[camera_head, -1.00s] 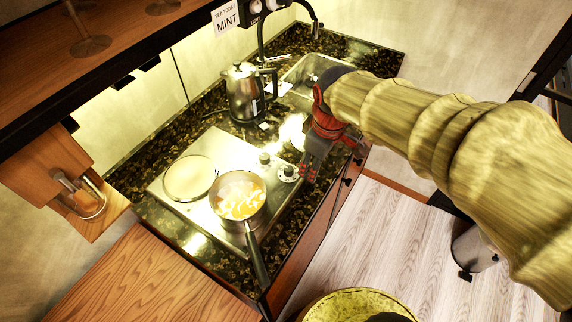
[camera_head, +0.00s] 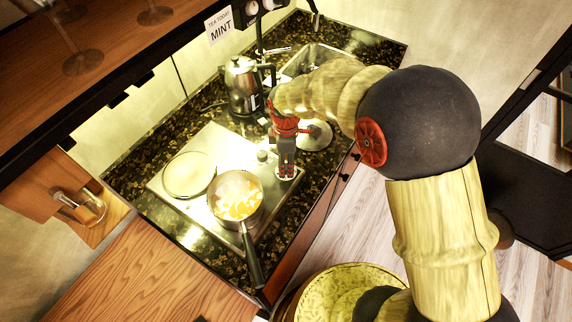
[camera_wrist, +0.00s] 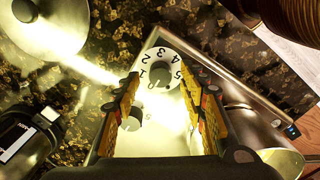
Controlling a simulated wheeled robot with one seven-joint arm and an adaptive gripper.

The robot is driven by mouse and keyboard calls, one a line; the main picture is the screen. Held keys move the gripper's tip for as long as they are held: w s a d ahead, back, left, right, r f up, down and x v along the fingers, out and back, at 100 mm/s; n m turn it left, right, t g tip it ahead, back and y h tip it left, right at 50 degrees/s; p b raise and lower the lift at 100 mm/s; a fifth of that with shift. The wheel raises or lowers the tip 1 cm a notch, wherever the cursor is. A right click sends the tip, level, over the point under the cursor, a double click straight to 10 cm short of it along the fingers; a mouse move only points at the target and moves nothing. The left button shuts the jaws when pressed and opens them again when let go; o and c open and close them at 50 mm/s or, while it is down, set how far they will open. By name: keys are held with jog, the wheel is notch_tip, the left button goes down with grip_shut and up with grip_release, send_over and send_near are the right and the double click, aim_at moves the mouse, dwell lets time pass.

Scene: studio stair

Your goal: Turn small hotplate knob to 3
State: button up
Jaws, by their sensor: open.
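The steel hotplate (camera_head: 210,150) is set on the dark counter. One knob (camera_head: 262,155) shows beside my gripper. The other knob is mostly hidden below my gripper (camera_head: 287,170) in the head view. In the wrist view a knob with a white dial numbered 1 to 5 (camera_wrist: 160,72) lies between the open fingers of my gripper (camera_wrist: 163,90), just past the tips. Its pointer setting is too small to read surely. A second knob (camera_wrist: 131,119) sits closer to the left finger. I cannot tell which knob is for the small plate. My gripper is empty.
A pan of food (camera_head: 238,196) stands on the hotplate, its handle toward the front. A round plate (camera_head: 188,175) is to its left. A steel kettle (camera_head: 242,88) and a lid (camera_head: 318,135) stand behind. A sink (camera_head: 312,58) is at the back right.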

jog(key=shift+f, duration=0.6)
jog(key=c, duration=0.4)
grip_shut()
